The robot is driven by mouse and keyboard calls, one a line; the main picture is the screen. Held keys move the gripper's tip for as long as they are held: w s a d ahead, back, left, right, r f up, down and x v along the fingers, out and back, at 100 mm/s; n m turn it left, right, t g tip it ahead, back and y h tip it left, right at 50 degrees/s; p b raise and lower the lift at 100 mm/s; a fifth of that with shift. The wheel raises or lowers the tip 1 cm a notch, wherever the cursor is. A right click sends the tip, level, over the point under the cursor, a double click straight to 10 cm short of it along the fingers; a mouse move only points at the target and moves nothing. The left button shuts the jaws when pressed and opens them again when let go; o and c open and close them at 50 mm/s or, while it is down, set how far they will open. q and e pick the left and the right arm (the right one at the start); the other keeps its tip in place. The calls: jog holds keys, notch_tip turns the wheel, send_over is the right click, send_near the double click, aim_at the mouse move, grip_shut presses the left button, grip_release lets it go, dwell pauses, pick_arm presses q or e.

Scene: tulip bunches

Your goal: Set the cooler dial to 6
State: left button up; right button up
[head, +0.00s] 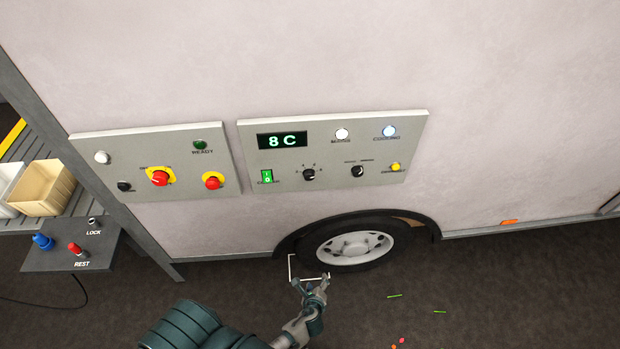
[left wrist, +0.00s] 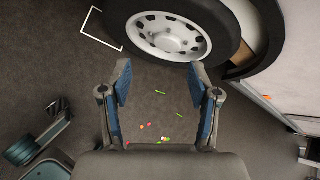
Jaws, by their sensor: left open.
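The cooler panel (head: 333,150) is a grey plate on the van's pale side, with a green-lit display (head: 282,141) reading 8 C. A black dial (head: 309,174) with small marks around it sits below the display; I cannot read its setting. A second black knob (head: 358,171) is to its right. My left gripper (head: 314,281) is low in front of the wheel, well below the panel and apart from it. In the left wrist view its two blue-padded fingers (left wrist: 160,75) are spread with nothing between them. My right gripper is not in view.
The panel also has a green switch (head: 266,177), white and blue-white lamps and a yellow button (head: 395,167). A left panel (head: 150,165) has red buttons. A wheel (head: 355,247) is below. A grey box (head: 72,247) and cream bin (head: 42,187) are left. Coloured bits lie on the floor.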

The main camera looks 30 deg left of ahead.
pick_arm(q)
jog(key=w+a+r+m+t+y+p, duration=0.1)
jog(key=w+r+m+t+y, duration=0.1)
jog(key=r, duration=0.8)
jog(key=w+r+m+t+y, duration=0.1)
jog(key=w+r+m+t, duration=0.15)
jog(key=r, duration=0.65)
jog(key=y, duration=0.3)
send_near(310, 178)
jog(key=shift+m+t, duration=0.35)
jog(key=p+x, duration=0.1)
jog(key=x, duration=0.1)
jog(key=p+x, duration=0.1)
jog(key=x, duration=0.2)
jog(key=p+x, duration=0.1)
jog(key=x, duration=0.2)
jog(key=shift+a+f, duration=0.2)
jog(key=shift+f, duration=0.1)
jog(key=shift+w+a+p, duration=0.25)
jog(key=shift+w+p, duration=0.05)
jog(key=shift+w, duration=0.1)
jog(key=shift+c, duration=0.3)
jog(key=c, duration=1.1)
